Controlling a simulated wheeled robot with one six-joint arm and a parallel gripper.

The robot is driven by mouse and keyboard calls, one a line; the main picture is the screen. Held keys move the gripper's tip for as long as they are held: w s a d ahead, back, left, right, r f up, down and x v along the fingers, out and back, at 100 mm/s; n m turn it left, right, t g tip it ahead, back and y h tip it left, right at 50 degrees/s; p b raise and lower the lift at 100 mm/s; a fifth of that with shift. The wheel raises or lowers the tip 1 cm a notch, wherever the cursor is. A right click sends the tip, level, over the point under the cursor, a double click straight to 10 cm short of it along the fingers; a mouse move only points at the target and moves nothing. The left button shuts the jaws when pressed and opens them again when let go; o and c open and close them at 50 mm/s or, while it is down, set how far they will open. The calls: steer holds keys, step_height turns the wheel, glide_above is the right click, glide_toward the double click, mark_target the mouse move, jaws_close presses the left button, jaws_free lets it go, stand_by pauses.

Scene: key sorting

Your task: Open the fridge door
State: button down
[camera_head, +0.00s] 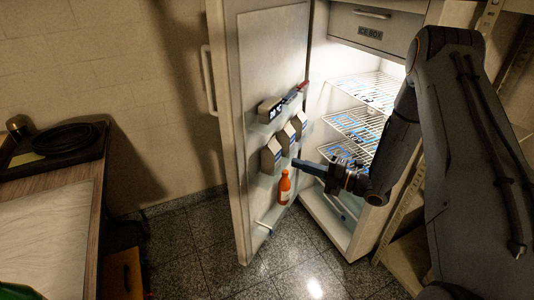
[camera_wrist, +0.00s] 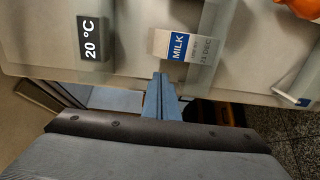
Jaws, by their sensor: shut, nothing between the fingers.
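The fridge door (camera_head: 245,130) stands swung open to the left in the head view, its inner side with shelves facing the camera. Its handle (camera_head: 208,78) is on the far left edge of the door. The fridge interior (camera_head: 335,85) is lit, with wire shelves and blue-marked items. My gripper (camera_head: 303,164) is shut and empty, close to the inner side of the door beside the cartons and the orange bottle. In the wrist view my gripper (camera_wrist: 160,88) points at the inner door near a milk carton (camera_wrist: 175,44); I cannot tell whether it touches.
A counter (camera_head: 50,220) with a dark tray (camera_head: 60,145) stands at the left. A metal rack (camera_head: 400,240) is at the right. Tiled floor lies clear in front.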

mark_target(256, 150)
steer(key=p+x, duration=0.2)
steer(key=x, duration=1.2)
steer(key=shift+s+a+r, duration=0.1)
steer(key=shift+s+r, duration=0.05)
steer(key=shift+r, duration=0.05)
